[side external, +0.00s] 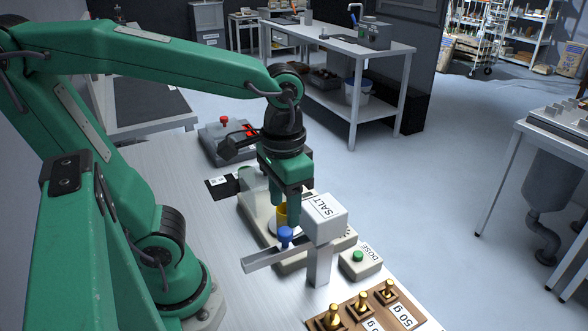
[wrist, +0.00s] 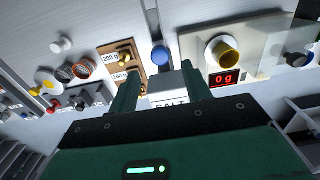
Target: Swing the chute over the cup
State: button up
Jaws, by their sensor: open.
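The white salt hopper (side external: 325,218), labelled SALT, stands on a post. Its grey chute (side external: 268,259) points toward the left front, away from the cup. A blue knob (side external: 286,234) stands on the chute; it also shows in the wrist view (wrist: 160,56), just beyond the fingertips. The yellow cup (wrist: 230,56) stands on the scale (wrist: 258,42), to the right of the chute in the wrist view. My gripper (side external: 284,210) points down with fingers apart, above and behind the knob, partly hiding the cup in the side view. Nothing is between the fingers.
The scale display (wrist: 227,78) reads 0 g. A DOSE box with a green button (side external: 358,256) stands right of the hopper. A wooden block with brass weights (side external: 370,308) is at the front. A grey device with a red knob (side external: 224,121) is behind.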

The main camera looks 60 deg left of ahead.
aim_at(285, 231)
jog(key=shift+f, duration=2.65)
grip_shut()
